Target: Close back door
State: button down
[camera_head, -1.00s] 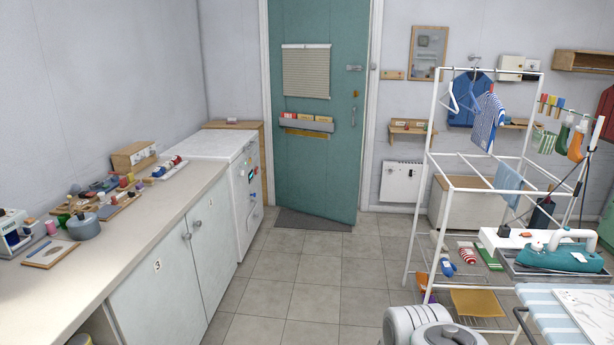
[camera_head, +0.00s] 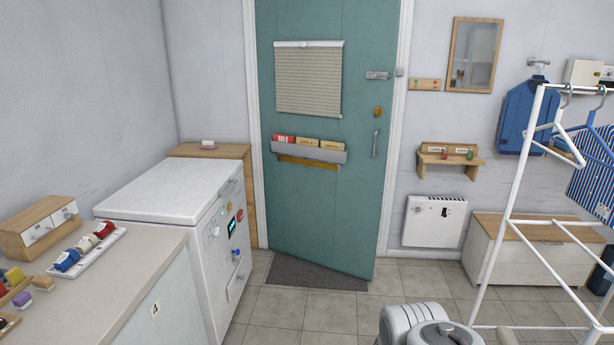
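The teal back door (camera_head: 322,205) stands in a white frame (camera_head: 396,130) on the far wall. Its bottom edge slants toward me on the right, so it looks slightly ajar, swung into the room with its right edge out from the frame. A vertical pull handle (camera_head: 376,143) sits near its right edge. A brass fitting (camera_head: 379,112) and a metal latch (camera_head: 377,75) are above the handle. My gripper is not in view. A rounded white and grey part at the bottom edge looks like my own arm.
A grey mat (camera_head: 300,274) lies under the door. A white chest appliance (camera_head: 170,195) and counter (camera_head: 140,250) line the left. A white drying rack (camera_head: 513,190) stands at right, before a wood-topped chest (camera_head: 490,255). A white heater (camera_head: 425,230) hangs right of the door. The tiled floor before the door is clear.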

aim_at(330, 220)
jog(key=i, duration=3.2)
jog(key=u, duration=1.2)
